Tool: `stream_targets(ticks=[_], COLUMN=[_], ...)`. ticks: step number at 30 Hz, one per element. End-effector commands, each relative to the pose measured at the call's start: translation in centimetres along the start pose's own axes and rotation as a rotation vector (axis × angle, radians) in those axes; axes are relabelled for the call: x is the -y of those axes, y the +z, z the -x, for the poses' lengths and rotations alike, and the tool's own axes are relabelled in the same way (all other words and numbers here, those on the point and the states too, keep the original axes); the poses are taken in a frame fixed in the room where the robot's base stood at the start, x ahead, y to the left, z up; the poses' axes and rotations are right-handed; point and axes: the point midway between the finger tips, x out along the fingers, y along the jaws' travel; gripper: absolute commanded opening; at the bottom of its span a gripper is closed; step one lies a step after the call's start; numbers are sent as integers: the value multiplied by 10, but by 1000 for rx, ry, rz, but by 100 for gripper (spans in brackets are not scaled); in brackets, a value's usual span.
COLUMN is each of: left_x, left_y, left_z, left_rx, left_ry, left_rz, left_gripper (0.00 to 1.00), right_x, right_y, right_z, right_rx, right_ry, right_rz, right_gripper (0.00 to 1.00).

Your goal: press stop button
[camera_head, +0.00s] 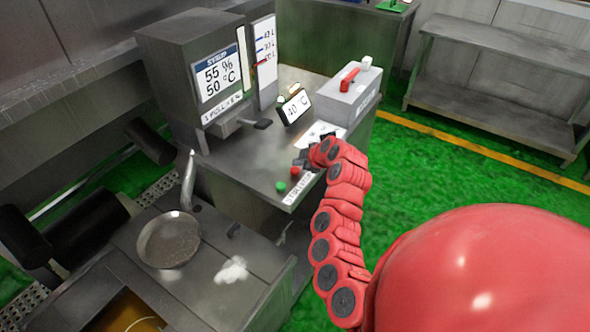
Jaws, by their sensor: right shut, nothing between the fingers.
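A small red button (295,171) sits on the front edge of the metal counter, with a green button (281,186) just left of it and a white label (298,188) below. I cannot read the label clearly. My right gripper (303,163) is shut and empty at the end of my red arm. It is just above and right of the red button in the picture; I cannot tell whether they touch. My left gripper is not in view.
A syrup dispenser (217,75) and a small temperature display (294,107) stand on the counter (240,160). A grey box with a red handle (346,96) is behind my gripper. A round pan (168,240) is at lower left. Green floor is open at right.

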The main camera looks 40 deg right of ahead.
Motion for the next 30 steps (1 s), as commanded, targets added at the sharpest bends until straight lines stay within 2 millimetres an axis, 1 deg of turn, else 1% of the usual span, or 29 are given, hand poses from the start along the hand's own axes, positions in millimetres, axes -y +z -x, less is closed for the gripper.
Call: stream_targets(ticks=[24, 30], left_x=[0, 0], left_y=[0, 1], left_z=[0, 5], left_rx=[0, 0], left_ry=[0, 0], left_rz=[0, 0], left_gripper=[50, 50], right_x=[0, 2], right_y=[0, 2], right_z=[0, -2], right_rx=[0, 0], right_ry=[0, 0], right_rz=[0, 0], right_gripper=[0, 0])
